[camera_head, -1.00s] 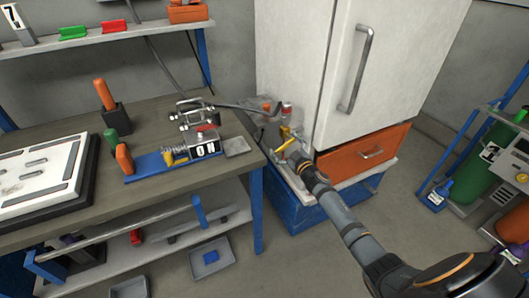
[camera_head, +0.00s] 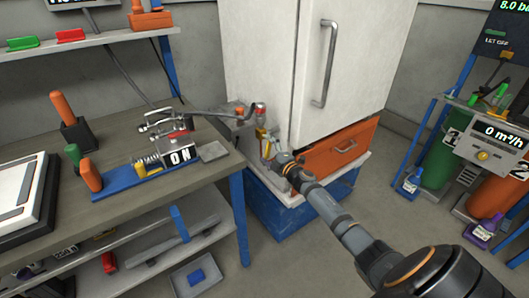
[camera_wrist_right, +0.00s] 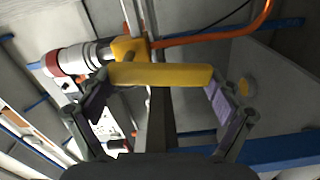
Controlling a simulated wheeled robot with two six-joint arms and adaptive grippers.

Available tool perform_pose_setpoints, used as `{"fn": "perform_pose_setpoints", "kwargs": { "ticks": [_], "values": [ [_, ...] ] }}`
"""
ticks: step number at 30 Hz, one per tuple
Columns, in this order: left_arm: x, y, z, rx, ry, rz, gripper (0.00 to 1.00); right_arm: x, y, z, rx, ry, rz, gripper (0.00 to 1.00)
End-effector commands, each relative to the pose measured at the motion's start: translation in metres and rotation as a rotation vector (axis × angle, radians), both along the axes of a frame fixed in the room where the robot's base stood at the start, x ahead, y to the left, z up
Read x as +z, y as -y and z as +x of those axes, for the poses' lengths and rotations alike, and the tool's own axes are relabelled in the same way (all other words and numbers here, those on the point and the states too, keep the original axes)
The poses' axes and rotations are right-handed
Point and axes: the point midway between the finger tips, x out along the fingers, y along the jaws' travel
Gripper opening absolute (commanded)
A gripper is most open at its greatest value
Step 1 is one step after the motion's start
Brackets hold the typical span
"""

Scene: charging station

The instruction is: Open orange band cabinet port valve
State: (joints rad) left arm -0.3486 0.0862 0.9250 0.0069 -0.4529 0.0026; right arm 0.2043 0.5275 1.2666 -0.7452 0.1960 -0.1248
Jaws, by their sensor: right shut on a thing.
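The yellow valve lever (camera_head: 263,136) is on the pipework at the left side of the white cabinet (camera_head: 285,60). In the right wrist view, the lever (camera_wrist_right: 165,75) lies crosswise between the two fingers, joined at its left to a yellow valve body (camera_wrist_right: 130,47). My right gripper (camera_head: 273,150) is shut on the lever, and its fingers partly hide it in the head view. A grey fitting with a red band (camera_wrist_right: 65,62) sits beside the valve body. I cannot clearly make out an orange band on the valve. My left gripper is not in view.
A workbench (camera_head: 110,150) with a clamp and tools stands left of the cabinet. An orange drawer (camera_head: 340,150) is under the cabinet door, above a blue base (camera_head: 280,210). Gas cylinders (camera_head: 440,155) stand at the right. An orange hose (camera_wrist_right: 220,40) runs near the valve.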

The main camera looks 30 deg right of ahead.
Motion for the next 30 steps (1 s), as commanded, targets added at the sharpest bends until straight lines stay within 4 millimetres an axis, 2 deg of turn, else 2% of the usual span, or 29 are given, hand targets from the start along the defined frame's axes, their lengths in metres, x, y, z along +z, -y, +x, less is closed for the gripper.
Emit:
{"fn": "perform_pose_setpoints", "kwargs": {
  "ticks": [12,29,30],
  "values": [
    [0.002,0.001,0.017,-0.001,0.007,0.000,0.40,-0.004,0.007,0.000,-0.001,0.005,-0.181,0.34],
    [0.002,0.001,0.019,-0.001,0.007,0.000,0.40,-0.003,0.008,0.000,-0.002,0.005,-0.214,0.34],
    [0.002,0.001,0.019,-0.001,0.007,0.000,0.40,-0.003,0.008,0.000,-0.002,0.005,-0.214,0.94]
  ]
}}
